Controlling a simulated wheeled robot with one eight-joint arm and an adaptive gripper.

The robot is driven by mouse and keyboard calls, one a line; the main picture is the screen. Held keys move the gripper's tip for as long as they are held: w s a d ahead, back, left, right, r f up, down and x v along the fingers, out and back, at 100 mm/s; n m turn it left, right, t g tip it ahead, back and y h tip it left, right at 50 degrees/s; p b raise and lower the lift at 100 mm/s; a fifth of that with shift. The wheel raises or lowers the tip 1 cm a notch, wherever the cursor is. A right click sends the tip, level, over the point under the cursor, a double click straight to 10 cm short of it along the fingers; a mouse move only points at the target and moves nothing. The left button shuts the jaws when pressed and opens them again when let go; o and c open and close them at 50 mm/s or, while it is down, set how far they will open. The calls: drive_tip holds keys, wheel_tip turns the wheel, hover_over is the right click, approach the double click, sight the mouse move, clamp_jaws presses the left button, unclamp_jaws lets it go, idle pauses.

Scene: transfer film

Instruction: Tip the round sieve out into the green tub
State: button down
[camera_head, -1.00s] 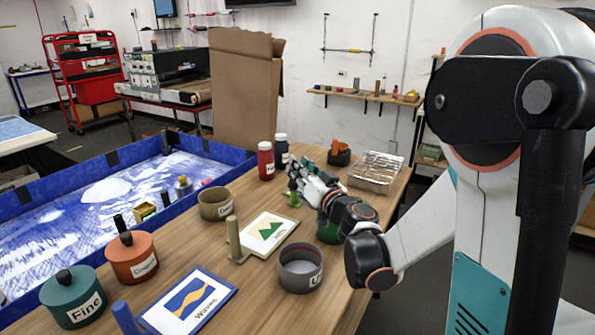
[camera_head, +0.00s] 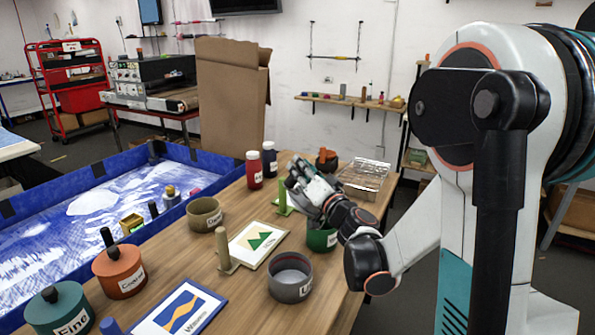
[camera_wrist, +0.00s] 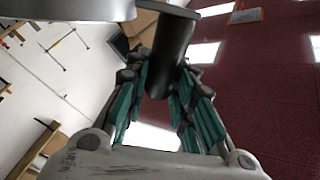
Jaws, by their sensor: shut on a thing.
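My gripper (camera_head: 298,176) is over the far right part of the table in the head view. In the wrist view its fingers (camera_wrist: 162,80) are shut around a dark cylindrical handle (camera_wrist: 172,42). A smooth grey curved rim (camera_wrist: 75,9) shows at the top of that view, and I take it with the handle as the round sieve. The sieve is not clear in the head view, and its contents are hidden. The green tub (camera_head: 321,240), with a white label, stands below my wrist, partly hidden by my arm.
A grey round container (camera_head: 290,285) stands in front of the tub. An olive container (camera_head: 204,216), green post (camera_head: 283,197), wooden post (camera_head: 222,249) and hill picture (camera_head: 258,241) stand nearby. Red (camera_head: 254,172) and dark bottles (camera_head: 269,160) and a foil tray (camera_head: 365,174) are behind.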

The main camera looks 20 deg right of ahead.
sight(291, 175)
drive_tip(key=shift+d+m+t+h+b, duration=0.5)
drive_tip(key=shift+d+m+h+b, duration=0.55)
drive_tip(key=shift+d+m, duration=2.25)
drive_tip(key=a+n+y, duration=0.1)
drive_tip(key=a+n, duration=0.2)
drive_tip(key=a+n+g+p, duration=0.1)
drive_tip(key=a+n, duration=0.2)
drive_tip(key=a+n+y, duration=0.1)
drive_tip(key=a+n, duration=0.2)
drive_tip(key=shift+w+a+r+n+g+y+p, duration=0.2)
drive_tip(key=shift+a+r+n+g+y+p, duration=0.15)
drive_tip(key=shift+r+n+g+p, duration=0.05)
drive_tip(key=a+f+n+g+b, duration=0.1)
drive_tip(key=a+f+n+b, duration=0.1)
drive_tip(key=f+n, duration=0.3)
drive_tip(key=shift+w+a+b, duration=0.2)
drive_tip(key=shift+a+b, duration=0.1)
drive_tip(key=shift+a, duration=0.4)
